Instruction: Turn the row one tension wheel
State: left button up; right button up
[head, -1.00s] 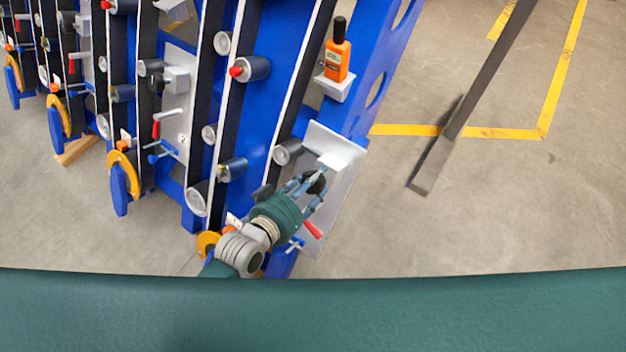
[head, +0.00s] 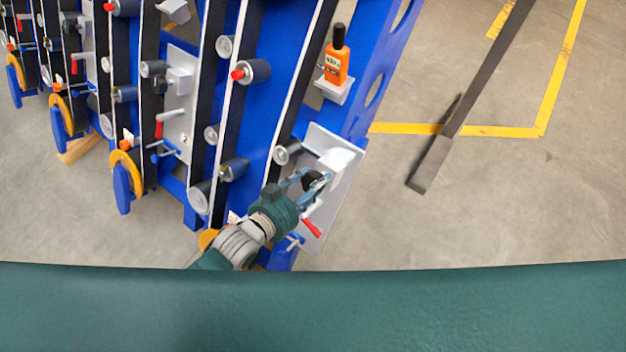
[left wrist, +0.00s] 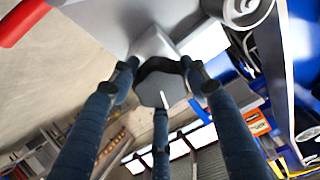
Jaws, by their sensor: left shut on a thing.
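The row one tension wheel (head: 314,181) is a small black knob on a grey block of the light metal plate at the nearest row's lower end. In the left wrist view the wheel (left wrist: 152,90) shows a grey face, a dark rim and a white line on it. My left gripper (head: 312,186) has its blue-grey fingers closed around the wheel, and it partly hides it in the head view. In the left wrist view the fingers of the left gripper (left wrist: 160,75) sit around the wheel's rim. My right gripper is not in view.
A red-handled lever (head: 311,227) sits just below the wheel on the same plate. An orange meter (head: 337,62) stands on a bracket above. Blue frames with black belts and rollers (head: 252,71) extend left. A dark bar (head: 450,140) crosses the open floor at right.

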pick_arm(q)
jog(key=shift+w+r, duration=0.2)
jog(key=shift+r, duration=0.2)
jog(key=o, duration=1.1)
jog(key=shift+o, duration=0.3)
jog(key=shift+f, duration=0.15)
jog(key=shift+s, duration=0.1)
jog(key=v, duration=1.2)
